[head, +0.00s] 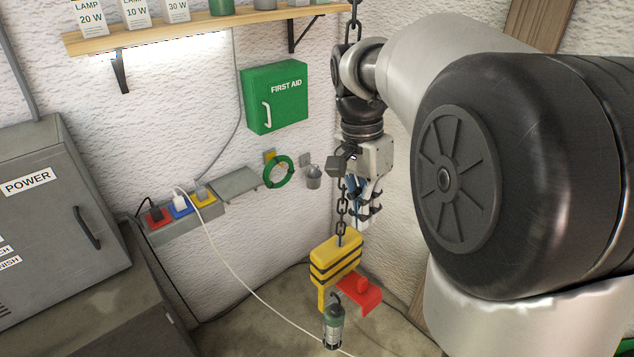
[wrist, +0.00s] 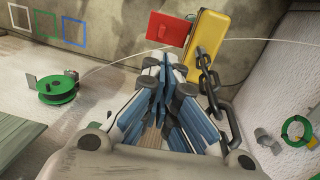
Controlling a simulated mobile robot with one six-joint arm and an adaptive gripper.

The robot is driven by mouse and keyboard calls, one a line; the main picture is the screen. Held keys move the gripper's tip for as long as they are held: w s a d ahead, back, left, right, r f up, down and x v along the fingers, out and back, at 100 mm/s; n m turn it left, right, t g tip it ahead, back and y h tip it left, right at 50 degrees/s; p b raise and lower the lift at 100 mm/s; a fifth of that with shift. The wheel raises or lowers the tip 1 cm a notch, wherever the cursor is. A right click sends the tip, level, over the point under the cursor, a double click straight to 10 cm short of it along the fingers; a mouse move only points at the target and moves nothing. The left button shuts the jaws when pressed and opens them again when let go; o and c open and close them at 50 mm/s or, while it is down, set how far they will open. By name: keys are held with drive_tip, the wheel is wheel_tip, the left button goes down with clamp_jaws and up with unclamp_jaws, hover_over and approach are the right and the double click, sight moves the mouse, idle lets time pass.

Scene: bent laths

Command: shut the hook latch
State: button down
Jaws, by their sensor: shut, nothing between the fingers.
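A yellow hook block (head: 335,258) with black stripes hangs on a dark chain (head: 342,212). A red latch plate (head: 360,296) with a small knob juts out to the right below the block. A green lantern (head: 333,325) hangs under the block. My gripper (head: 358,200) is shut and empty, above the block beside the chain. In the wrist view, my closed fingers (wrist: 162,75) point toward the red latch (wrist: 167,28) and the yellow block (wrist: 206,42), apart from both. The chain (wrist: 217,95) runs just right of the fingers.
A green first aid box (head: 275,97), a green ring (head: 278,172) and a small bucket (head: 313,177) are on the wall behind. A socket strip (head: 185,215) with a white cable is at left. A green reel (wrist: 55,90) shows in the wrist view.

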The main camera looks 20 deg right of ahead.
drive_tip(key=shift+d+r, duration=0.1)
drive_tip(key=shift+d, duration=0.05)
approach(358, 287)
drive_tip(key=d+f, duration=0.2)
drive_tip(key=f, duration=0.3)
drive_tip(key=shift+s+d, duration=0.1)
drive_tip(key=shift+d, duration=0.3)
drive_tip(key=shift+f+b, duration=0.15)
drive_tip(key=shift+b, duration=0.15)
drive_tip(key=shift+s+d, duration=0.1)
drive_tip(key=shift+s+b, duration=0.2)
drive_tip(key=shift+b, duration=0.25)
drive_tip(key=shift+f+t, duration=0.15)
drive_tip(key=shift+t, duration=0.25)
